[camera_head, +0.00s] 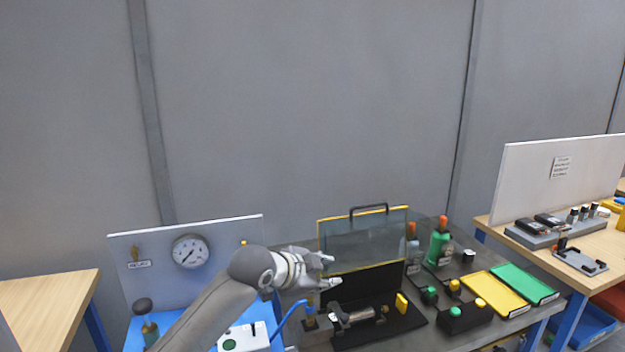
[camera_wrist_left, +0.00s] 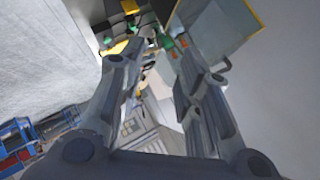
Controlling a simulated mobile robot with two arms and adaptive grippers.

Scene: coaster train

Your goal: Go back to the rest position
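My left gripper (camera_head: 330,271) reaches in from the left in the head view, in the air in front of the clear-panelled guard (camera_head: 362,240) with a yellow frame and black handle. Its two fingers are spread apart with nothing visible between them. In the left wrist view the open fingers (camera_wrist_left: 163,65) frame a gap, with the bench and a clear panel beyond. A metal cylinder (camera_head: 355,318) lies on the black base below the gripper. My right gripper does not show in either view.
A gauge panel (camera_head: 140,250) stands behind the left arm. A blue hose (camera_head: 287,322) runs below the gripper. Green bottle (camera_head: 438,247), button boxes (camera_head: 465,317), yellow tray (camera_head: 494,293) and green tray (camera_head: 525,283) stand to the right. The space above the benches is clear.

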